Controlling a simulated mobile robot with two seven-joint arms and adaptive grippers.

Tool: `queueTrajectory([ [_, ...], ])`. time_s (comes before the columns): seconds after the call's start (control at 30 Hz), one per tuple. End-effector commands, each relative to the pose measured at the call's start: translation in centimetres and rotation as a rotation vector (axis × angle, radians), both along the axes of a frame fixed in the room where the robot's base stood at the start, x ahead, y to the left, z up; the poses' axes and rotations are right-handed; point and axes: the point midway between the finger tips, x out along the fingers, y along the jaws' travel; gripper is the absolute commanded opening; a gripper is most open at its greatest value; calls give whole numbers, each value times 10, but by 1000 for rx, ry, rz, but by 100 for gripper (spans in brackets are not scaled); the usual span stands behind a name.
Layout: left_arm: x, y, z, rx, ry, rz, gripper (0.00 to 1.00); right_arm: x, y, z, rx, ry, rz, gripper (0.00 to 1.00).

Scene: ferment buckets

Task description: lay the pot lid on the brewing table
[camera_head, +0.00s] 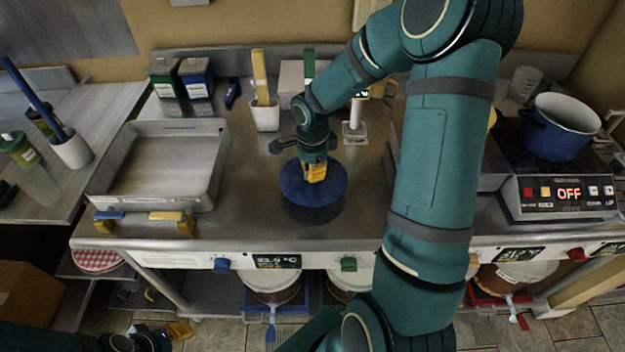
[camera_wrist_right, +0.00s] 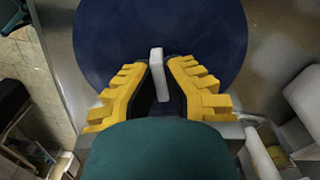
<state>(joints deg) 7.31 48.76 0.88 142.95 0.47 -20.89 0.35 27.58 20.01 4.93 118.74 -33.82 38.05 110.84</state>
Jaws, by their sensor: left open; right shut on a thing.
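The pot lid (camera_head: 296,190) is a round dark blue disc over the middle of the brewing table (camera_head: 235,225), whose top is bare metal there. My right gripper (camera_head: 315,173) is above the lid, shut on its pale upright handle (camera_wrist_right: 157,62), with one yellow finger on each side. The lid looks level. Dark shade shows under its near edge, and I cannot tell whether it touches the metal. The blue pot (camera_head: 558,128) stands uncovered on the hot plate at the right. My left gripper (camera_head: 180,330) is open and empty, low at the bottom left, in front of the table.
A shallow metal tray (camera_head: 98,191) fills the table's left part. A white holder (camera_head: 265,117) with a yellow-handled tool and a small stand (camera_head: 355,132) are behind the lid. The control box (camera_head: 565,192) reads OFF. Bare metal lies around the lid.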

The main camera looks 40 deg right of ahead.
Motion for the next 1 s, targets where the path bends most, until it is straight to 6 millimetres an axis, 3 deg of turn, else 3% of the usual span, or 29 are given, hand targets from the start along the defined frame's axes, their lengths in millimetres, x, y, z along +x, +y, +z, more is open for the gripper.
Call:
queueTrajectory([
  [0.23,-2,0,-5,-1,3,-2,47,-1,0,-32,2,3,-1,0],
  [0.63,-3,-1,-9,-2,6,-4,47,0,0,-37,0,0,0,0],
  [0.7,-3,-1,-8,-2,6,-4,47,0,0,-36,1,0,-1,30],
  [0.73,-3,-1,-7,-2,6,-4,47,0,0,-36,1,0,-1,34],
  [1.0,-3,-1,-7,-2,6,-4,47,0,0,-35,0,0,0,34],
])
